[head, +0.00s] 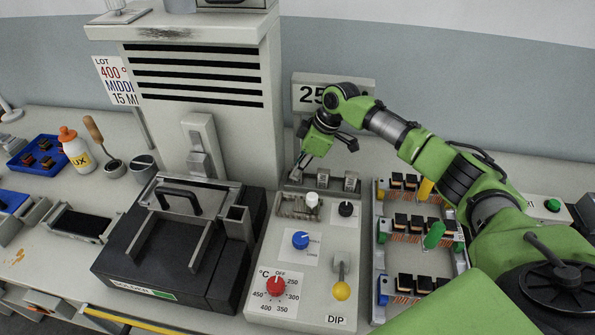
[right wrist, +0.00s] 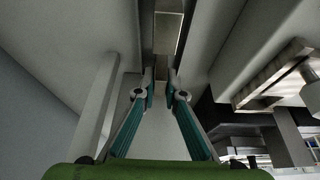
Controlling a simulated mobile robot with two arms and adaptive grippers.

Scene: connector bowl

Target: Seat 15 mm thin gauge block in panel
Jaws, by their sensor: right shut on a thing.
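My right gripper (head: 298,177) reaches down at the back of the control panel (head: 272,250), near its upper left corner. In the right wrist view its two fingers (right wrist: 161,82) are shut on a thin, pale metal piece, apparently the gauge block (right wrist: 167,38), which points away from the palm. In the head view the held piece is too small to tell apart from the fingertips. Two small metal blocks (head: 322,178) (head: 350,182) stand to the right of the gripper along the panel's back edge. I cannot tell whether the held piece touches the panel. My left gripper is not in view.
The panel carries a white knob (head: 312,199), a black knob (head: 346,208), a blue knob (head: 300,240), a red dial (head: 276,286) and a yellow-tipped lever (head: 341,289). A tall vented cabinet (head: 205,75) stands left of the gripper. A connector rack (head: 378,250) stands right.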

